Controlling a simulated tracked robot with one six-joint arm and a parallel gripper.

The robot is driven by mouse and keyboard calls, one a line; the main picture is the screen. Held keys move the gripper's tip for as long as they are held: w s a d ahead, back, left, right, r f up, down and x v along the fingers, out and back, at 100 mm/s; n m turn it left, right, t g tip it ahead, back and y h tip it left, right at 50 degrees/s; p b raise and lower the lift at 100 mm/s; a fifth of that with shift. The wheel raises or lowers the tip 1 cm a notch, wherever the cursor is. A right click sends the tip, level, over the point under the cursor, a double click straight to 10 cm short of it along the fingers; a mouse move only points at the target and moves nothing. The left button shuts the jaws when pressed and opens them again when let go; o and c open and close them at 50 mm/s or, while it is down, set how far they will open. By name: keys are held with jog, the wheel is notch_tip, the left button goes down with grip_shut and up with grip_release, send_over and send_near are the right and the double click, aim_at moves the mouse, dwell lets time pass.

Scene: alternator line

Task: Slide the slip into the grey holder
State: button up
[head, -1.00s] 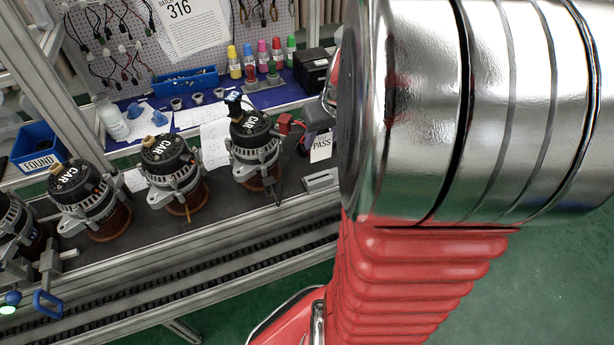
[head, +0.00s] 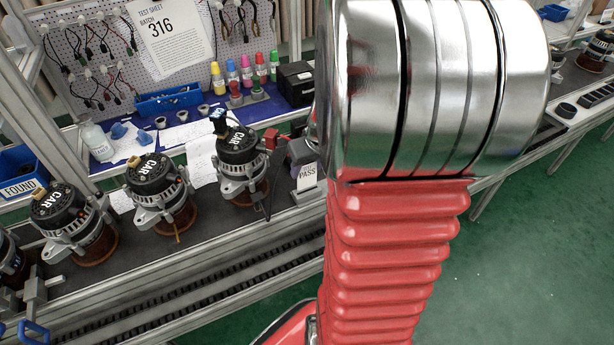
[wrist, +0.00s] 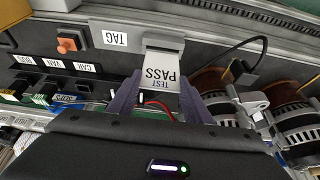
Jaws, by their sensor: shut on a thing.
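The white slip (wrist: 160,72), printed TEST PASS, is between the two fingers of my gripper (wrist: 160,82) in the wrist view, and the gripper is shut on it. The grey holder (wrist: 164,41) is straight beyond the slip, at the bench edge. The slip's far end meets the holder's near face; I cannot tell whether it is inside the slot. In the head view the slip (head: 308,177) hangs below my dark gripper, right of the nearest alternator. The holder is mostly hidden there behind the slip and my arm.
Several alternators (head: 240,155) marked CAR stand along the bench, one close to the gripper. In the wrist view a TAG label (wrist: 115,39), an orange button (wrist: 68,43) and a black cable (wrist: 240,50) lie near the holder. A black box (head: 296,83) stands behind.

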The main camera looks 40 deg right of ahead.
aim_at(307, 176)
jog(key=shift+f, duration=0.1)
jog(key=shift+f, duration=1.75)
jog(key=o, duration=1)
jog(key=v, duration=1.2)
